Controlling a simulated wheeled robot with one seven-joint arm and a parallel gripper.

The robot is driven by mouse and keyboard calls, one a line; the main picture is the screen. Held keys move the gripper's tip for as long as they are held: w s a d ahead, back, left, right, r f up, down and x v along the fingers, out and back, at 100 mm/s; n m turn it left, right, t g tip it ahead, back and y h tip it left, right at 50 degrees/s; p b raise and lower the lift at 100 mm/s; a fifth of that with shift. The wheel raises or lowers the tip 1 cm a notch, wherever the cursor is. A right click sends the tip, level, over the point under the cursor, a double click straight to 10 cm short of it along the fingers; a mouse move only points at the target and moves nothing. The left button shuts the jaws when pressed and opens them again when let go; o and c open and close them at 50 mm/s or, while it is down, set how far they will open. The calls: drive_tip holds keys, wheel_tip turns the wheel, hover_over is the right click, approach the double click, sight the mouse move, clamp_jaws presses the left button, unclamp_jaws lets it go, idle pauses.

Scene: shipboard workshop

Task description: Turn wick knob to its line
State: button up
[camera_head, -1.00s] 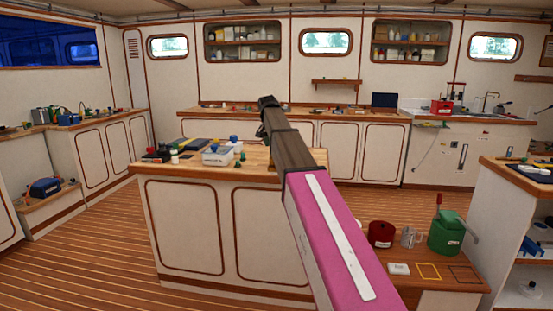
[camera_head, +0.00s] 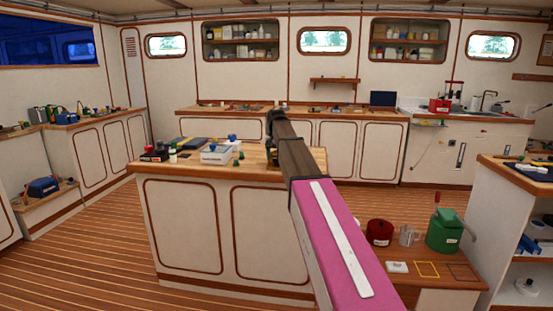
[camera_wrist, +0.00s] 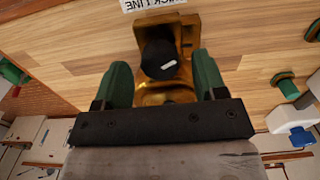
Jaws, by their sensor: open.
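The wick knob (camera_wrist: 159,58) is black with a short white mark on its face, in the wrist view. It sits in a brass holder (camera_wrist: 184,30) on a wooden top. A white label (camera_wrist: 150,4) lies behind it, partly cut off, with lettering upside down that includes "LINE". My gripper (camera_wrist: 165,82) is open, its two green fingers to the left and right of the brass part, with the knob beyond and between them. I cannot tell whether the fingers touch anything. In the head view my arm hides the knob, and my gripper (camera_head: 273,125) is over the island counter.
The island counter (camera_head: 262,162) carries a white box (camera_head: 217,155) and several small items to the left. In the wrist view a green knob-like part (camera_wrist: 287,86) and a white blue-capped piece (camera_wrist: 290,118) stand at right. A green can (camera_head: 444,232) stands on a low bench.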

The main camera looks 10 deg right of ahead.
drive_tip(key=shift+f, duration=0.5)
drive_tip(key=c, duration=0.9)
drive_tip(key=shift+m, duration=1.6)
drive_tip(key=o, duration=0.9)
drive_tip(key=shift+r, duration=0.1)
